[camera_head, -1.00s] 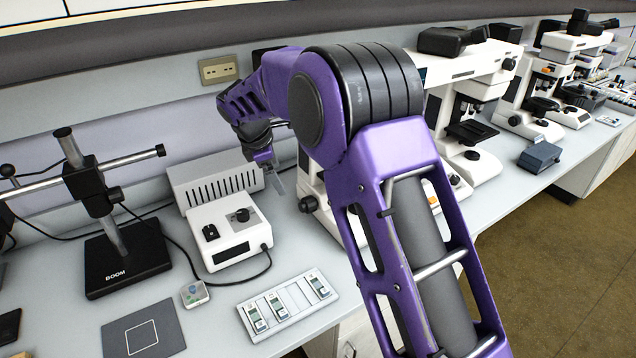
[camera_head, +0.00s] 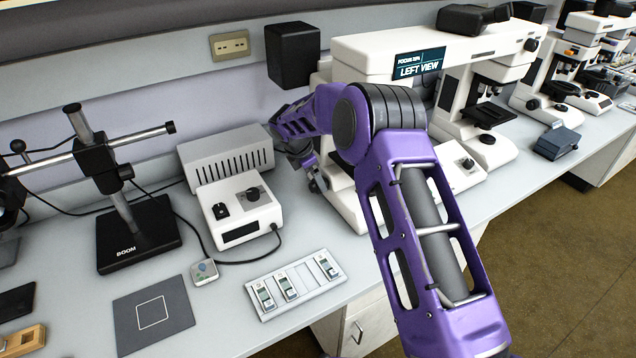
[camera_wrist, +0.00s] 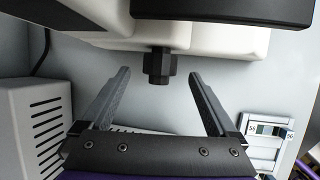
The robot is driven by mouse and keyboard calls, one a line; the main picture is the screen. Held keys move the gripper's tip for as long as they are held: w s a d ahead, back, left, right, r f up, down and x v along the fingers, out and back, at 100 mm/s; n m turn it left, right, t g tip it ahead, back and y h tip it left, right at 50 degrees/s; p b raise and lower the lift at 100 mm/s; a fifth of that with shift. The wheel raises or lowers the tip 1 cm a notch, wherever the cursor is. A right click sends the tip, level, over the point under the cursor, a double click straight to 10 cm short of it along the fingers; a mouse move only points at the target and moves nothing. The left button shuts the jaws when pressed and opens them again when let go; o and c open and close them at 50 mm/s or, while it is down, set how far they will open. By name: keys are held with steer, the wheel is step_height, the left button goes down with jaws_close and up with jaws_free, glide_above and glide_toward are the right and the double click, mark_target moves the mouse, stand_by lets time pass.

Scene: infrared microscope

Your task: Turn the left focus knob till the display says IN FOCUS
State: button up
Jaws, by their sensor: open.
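The microscope (camera_head: 375,47) is a large white body with a dark display (camera_head: 419,64) on its front. The display reads LEFT VIEW, with a smaller focus percentage above that is hard to read. In the wrist view a dark ribbed focus knob (camera_wrist: 159,66) sticks out of the white microscope body at the upper middle. My gripper (camera_wrist: 160,76) is open, with one finger on each side of the knob and visible gaps between. In the head view my gripper (camera_head: 318,184) is small beside the microscope's left side, and my arm hides the knob.
A vented grey box (camera_head: 225,157) and a white control unit (camera_head: 240,208) stand left of my gripper. A slide tray (camera_head: 318,282) lies in front. A boom stand (camera_head: 140,240) is further left. More microscopes stand to the right.

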mark_target(317, 186)
steer(key=shift+x, duration=2.05)
steer(key=c, duration=1.4)
steer(key=shift+o, duration=0.2)
steer(key=shift+f+b, duration=0.1)
steer(key=shift+b, duration=0.25)
